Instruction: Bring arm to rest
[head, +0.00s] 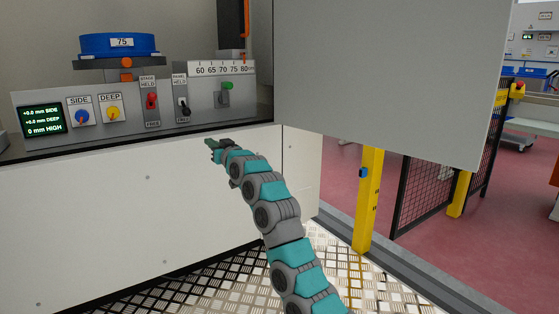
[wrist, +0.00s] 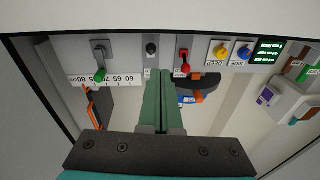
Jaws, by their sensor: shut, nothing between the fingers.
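My gripper (head: 212,148) is at the end of my teal and grey arm, in front of the white cabinet's top edge, below the control panel in the head view. In the wrist view my gripper (wrist: 162,75) points toward the panel, its two green fingers together with nothing between them. My arm reaches up from the bottom of the head view and bends left toward the panel. The gripper appears apart from the levers and knobs.
The panel (head: 200,112) carries a blue knob (head: 82,117), a yellow knob (head: 113,114), a red lever (head: 152,101), a black lever (head: 184,104) and a green-tipped lever (head: 226,88). A blue disc (head: 120,45) stands behind. A large grey panel (head: 400,70) hangs at right, near a yellow post (head: 368,200).

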